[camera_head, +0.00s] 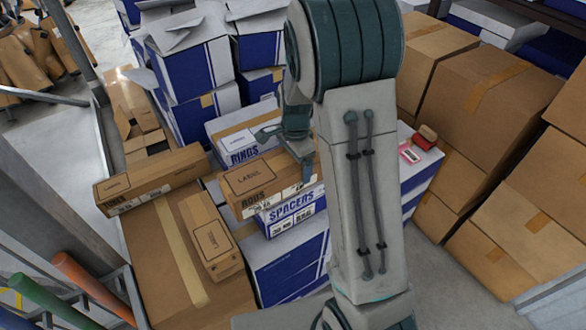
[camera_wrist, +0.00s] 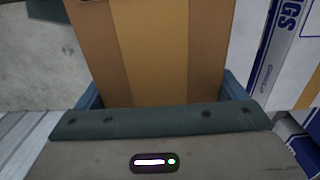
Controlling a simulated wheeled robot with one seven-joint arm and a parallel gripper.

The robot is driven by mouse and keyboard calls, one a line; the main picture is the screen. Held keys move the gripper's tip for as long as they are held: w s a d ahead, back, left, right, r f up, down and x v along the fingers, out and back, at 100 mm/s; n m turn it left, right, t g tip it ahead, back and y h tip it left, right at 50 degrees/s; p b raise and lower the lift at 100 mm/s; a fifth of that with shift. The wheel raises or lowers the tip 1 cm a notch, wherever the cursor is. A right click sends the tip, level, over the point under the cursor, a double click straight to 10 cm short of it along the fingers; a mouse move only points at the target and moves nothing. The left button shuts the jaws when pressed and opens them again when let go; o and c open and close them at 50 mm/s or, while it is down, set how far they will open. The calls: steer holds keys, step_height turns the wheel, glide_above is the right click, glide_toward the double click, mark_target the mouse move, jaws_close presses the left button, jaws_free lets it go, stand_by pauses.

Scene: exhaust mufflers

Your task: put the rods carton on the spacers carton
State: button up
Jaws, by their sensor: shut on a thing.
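The rods carton (camera_head: 250,181) is a brown box with a label on top and RODS on its front. It sits directly above the spacers carton (camera_head: 291,208), a white and blue box with SPACERS on its front, and covers much of its top. I cannot tell whether the two touch. My gripper (camera_head: 288,147) is shut on the rods carton at its right part. In the wrist view, the brown carton with a tape strip (camera_wrist: 151,50) is between the two blue fingers of my gripper (camera_wrist: 163,95).
The white and blue rings carton (camera_head: 240,147) stands just behind. A long brown carton (camera_head: 150,181) lies to the left, and another brown carton (camera_head: 211,238) lies on a large brown box (camera_head: 158,255). A red item (camera_head: 426,134) is at the right. Stacked brown boxes (camera_head: 490,100) line the right side.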

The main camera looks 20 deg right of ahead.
steer(key=shift+w+a+f, duration=0.15)
steer(key=shift+a+f, duration=0.05)
steer(key=shift+f, duration=0.05)
steer(key=shift+f+p, duration=0.5)
steer(key=shift+f, duration=1.4)
steer(key=shift+f, duration=0.15)
steer(key=o, duration=1.6)
steer(key=shift+c, duration=0.2)
